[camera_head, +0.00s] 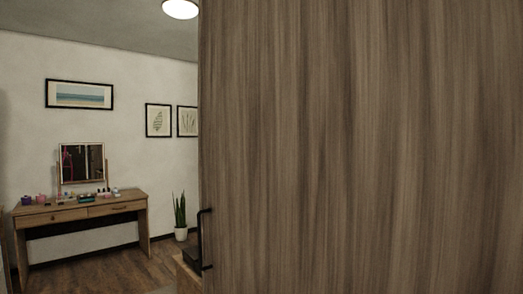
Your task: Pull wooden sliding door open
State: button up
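A wooden door panel (360,150) with vertical brown-grey grain fills the right and middle of the head view, very close to the camera. Its left edge runs upright near the middle-left of the picture. A black bar handle (201,240) shows at that left edge, low down. To the left of the edge the room beyond is open to view. My gripper is not in the picture, so its place relative to the handle is hidden.
Past the door's left edge, a wooden dressing table (82,211) with a mirror (82,163) and small items stands against the wall. A potted plant (180,216) stands beside it. A low wooden piece (187,276) sits near the handle. Some wooden floor (125,268) is clear.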

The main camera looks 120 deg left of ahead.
aim_at(350, 146)
jog(key=u, duration=3.85)
jog(key=i+j+u, duration=0.45)
jog(key=j, duration=0.15)
jog(key=i, duration=0.45)
